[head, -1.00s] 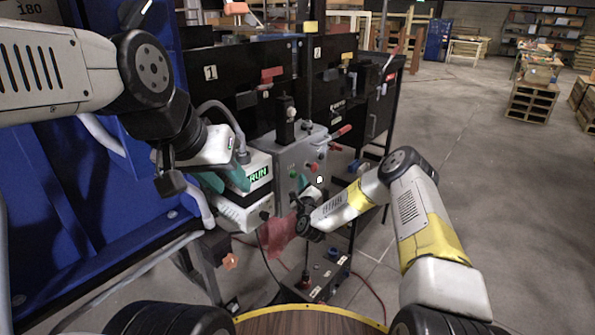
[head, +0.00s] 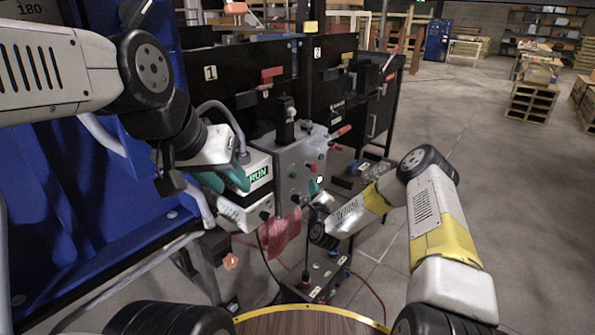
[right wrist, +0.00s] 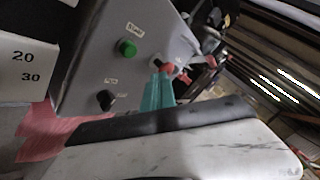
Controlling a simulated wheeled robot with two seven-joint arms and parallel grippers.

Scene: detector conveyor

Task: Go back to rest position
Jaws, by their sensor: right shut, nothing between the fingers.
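My right gripper (head: 316,187) has teal fingers and is in front of the grey control box, partly hidden by my wrist in the head view. In the right wrist view its teal fingers (right wrist: 158,92) are together and empty, in front of the box face. My left gripper (head: 225,179), also teal-fingered, is at the left beside the white unit with the green RUN label. Whether its fingers are apart is unclear. The grey control box (head: 290,160) carries green, red and black knobs; its green button (right wrist: 128,47) shows in the right wrist view.
A red cloth (head: 281,234) hangs below the box. The white RUN unit (head: 258,172) stands left of it. Black cabinets (head: 235,75) stand behind, and a blue panel (head: 60,200) is close on the left. Open floor (head: 470,170) lies to the right.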

